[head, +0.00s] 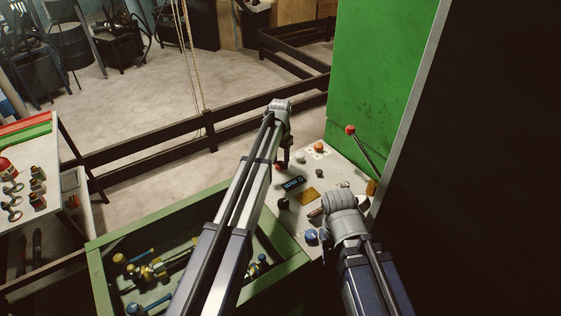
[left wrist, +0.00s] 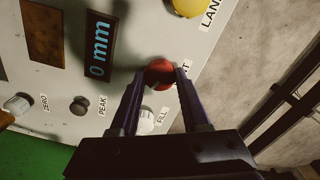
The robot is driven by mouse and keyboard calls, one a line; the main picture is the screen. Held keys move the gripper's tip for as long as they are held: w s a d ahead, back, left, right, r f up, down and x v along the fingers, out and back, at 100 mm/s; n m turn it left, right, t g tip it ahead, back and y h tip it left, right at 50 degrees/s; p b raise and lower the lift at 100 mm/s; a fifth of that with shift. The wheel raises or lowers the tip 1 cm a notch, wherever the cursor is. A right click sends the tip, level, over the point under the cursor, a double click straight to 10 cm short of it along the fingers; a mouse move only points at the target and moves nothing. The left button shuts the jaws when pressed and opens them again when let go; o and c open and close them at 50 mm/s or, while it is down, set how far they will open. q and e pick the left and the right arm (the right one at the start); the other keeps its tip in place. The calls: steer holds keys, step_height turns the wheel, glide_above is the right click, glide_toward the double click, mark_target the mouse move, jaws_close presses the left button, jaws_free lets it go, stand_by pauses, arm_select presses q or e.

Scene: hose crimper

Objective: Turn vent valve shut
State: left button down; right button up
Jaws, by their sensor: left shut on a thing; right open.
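The vent valve is a round red knob (left wrist: 160,73) on the pale control panel (left wrist: 55,122); the label beside it is partly hidden, with only its last letters showing. My left gripper (left wrist: 158,77) is shut on this knob, one finger on each side of it. In the head view, the left gripper (head: 284,158) reaches down to the far left part of the panel, and a bit of the red knob (head: 278,167) shows beside it. My right gripper (head: 317,212) is open over the near part of the panel, apart from the red knob; its fingers are small and partly hidden.
A white knob (left wrist: 146,119) marked FILL sits close to the left gripper's fingers. A display (left wrist: 97,45) reads 0 mm. A red-tipped lever (head: 350,130) rises at the panel's right, near the green machine (head: 375,70). A green-rimmed bin (head: 92,262) holds several fittings.

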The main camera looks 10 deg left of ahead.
mark_target(281, 163)
arm_select(q)
steer(key=shift+n, duration=2)
steer(key=shift+c, duration=1.9)
jaws_free()
steer(key=shift+r, duration=0.1)
step_height(281, 163, up, 8)
steer(key=p, duration=0.8)
steer(key=shift+f, duration=0.2)
